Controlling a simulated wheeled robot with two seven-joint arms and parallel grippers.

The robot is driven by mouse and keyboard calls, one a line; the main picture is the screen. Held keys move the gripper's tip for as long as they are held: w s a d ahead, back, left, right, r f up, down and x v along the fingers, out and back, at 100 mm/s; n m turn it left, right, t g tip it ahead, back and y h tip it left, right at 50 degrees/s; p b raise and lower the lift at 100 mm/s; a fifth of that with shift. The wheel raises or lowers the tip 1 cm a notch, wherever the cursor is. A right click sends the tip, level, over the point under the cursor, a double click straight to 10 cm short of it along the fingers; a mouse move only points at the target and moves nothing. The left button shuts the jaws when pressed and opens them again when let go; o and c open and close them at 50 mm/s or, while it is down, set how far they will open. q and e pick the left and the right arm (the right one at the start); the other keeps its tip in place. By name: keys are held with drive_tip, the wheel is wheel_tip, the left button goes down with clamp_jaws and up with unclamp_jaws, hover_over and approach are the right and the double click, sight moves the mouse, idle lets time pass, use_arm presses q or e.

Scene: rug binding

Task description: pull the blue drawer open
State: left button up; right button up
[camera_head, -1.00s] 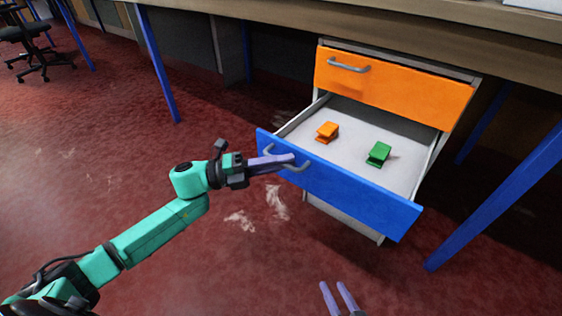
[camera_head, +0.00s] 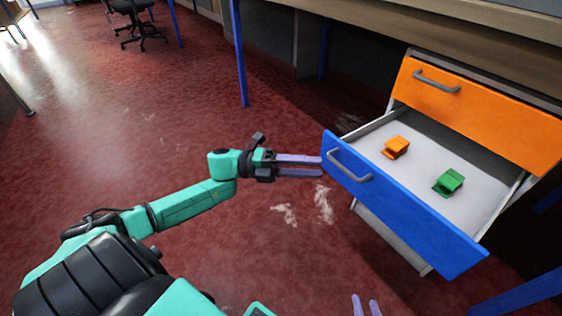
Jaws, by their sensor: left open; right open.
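The blue drawer (camera_head: 410,215) stands pulled out of the cabinet, with its grey bar handle (camera_head: 347,165) near the left end of its front. My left gripper (camera_head: 321,166) is open, its two purple fingers pointing right, with the tips close to the left end of the drawer front. The fingers are not around the handle; whether a tip touches the drawer I cannot tell.
An orange clip-like object (camera_head: 396,147) and a green one (camera_head: 449,182) lie inside the open drawer. The orange drawer (camera_head: 478,112) above is shut. A desk (camera_head: 440,50) overhangs the cabinet. A blue desk leg (camera_head: 239,60) stands behind.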

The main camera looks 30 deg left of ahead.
use_arm(q)
drive_tip(key=v, duration=0.7)
drive_tip(key=shift+p, duration=0.4)
use_arm(e)
drive_tip(key=shift+w+d+r, duration=0.1)
drive_tip(key=shift+d+r, duration=0.05)
drive_tip(key=shift+r, duration=0.65)
